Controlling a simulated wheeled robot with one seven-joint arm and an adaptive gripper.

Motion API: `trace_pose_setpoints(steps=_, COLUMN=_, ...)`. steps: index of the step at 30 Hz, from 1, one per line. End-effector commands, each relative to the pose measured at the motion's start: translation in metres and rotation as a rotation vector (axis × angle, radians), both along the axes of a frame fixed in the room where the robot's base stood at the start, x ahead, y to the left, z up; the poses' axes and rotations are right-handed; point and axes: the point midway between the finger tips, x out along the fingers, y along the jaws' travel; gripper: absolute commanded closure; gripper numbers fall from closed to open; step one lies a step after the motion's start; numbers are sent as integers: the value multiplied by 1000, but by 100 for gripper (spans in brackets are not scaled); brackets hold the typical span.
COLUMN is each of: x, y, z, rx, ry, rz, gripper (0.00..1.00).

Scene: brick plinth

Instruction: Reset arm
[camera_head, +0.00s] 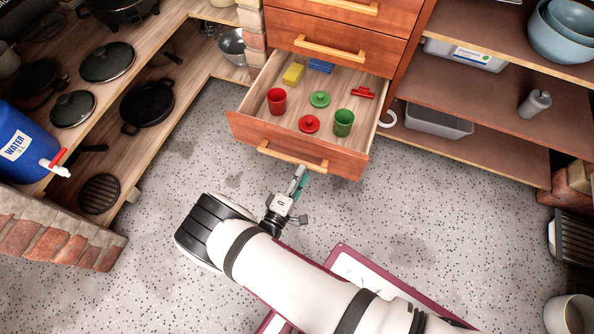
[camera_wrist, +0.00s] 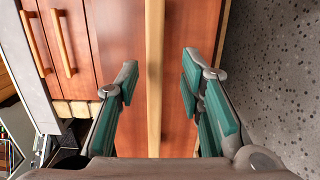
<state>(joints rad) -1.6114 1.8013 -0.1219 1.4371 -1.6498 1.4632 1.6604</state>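My arm reaches from the lower right of the head view, and my gripper (camera_head: 300,175) is just in front of the open bottom drawer (camera_head: 240,130). In the wrist view my gripper (camera_wrist: 160,75) is open, its two green-padded fingers wide apart and nothing clamped between them. The drawer's pale wooden handle (camera_head: 291,157) lies close to the fingertips. In the wrist view the handle (camera_wrist: 154,80) runs upright between the fingers, with gaps on both sides. I cannot tell whether the tips reach past it.
The drawer holds a red cup (camera_head: 276,101), a green cup (camera_head: 343,122), a red lid (camera_head: 309,124), a green lid (camera_head: 320,99) and a yellow block (camera_head: 293,74). Shelves with pans and a blue water container (camera_head: 20,145) stand left, more shelves (camera_head: 480,140) right. Speckled floor is open around my arm.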

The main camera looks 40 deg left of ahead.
Motion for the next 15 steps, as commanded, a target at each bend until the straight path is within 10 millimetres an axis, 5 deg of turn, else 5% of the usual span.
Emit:
trace_pose_setpoints(steps=1, x=-53, y=35, z=6, rx=22, ry=14, rz=106, gripper=65)
trace_pose_setpoints(steps=15, x=-37, y=39, z=6, rx=23, ry=14, rz=105, gripper=65)
